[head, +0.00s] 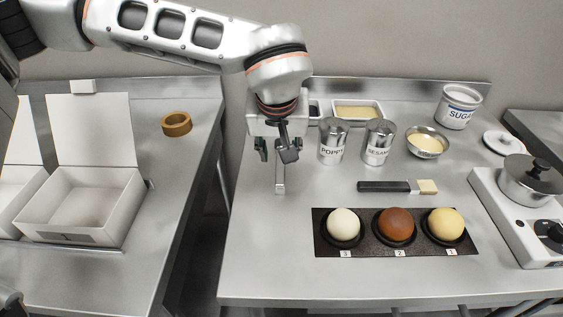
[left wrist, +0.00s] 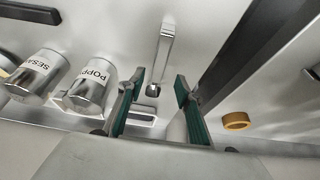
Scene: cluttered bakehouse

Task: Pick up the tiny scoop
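The tiny scoop (head: 280,180) is a small metal scoop lying on the steel table, left of the shakers. In the head view its handle shows below my gripper and the rest is hidden behind it. In the left wrist view the scoop (left wrist: 162,55) shows more fully, with its handle toward the top and its small bowl lower down, in line with the gap between the fingers. My left gripper (head: 279,152) is open and above the scoop, with nothing between its fingers; it also shows in the left wrist view (left wrist: 160,78). My right gripper is not in view.
Poppy (head: 333,143) and sesame (head: 378,143) shakers stand to the right. A brush (head: 385,187) and a black tray (head: 330,249) with three balls lie nearer the front. A gap separates this table from the left one, with white boxes (head: 75,205) and a tape roll (head: 176,124).

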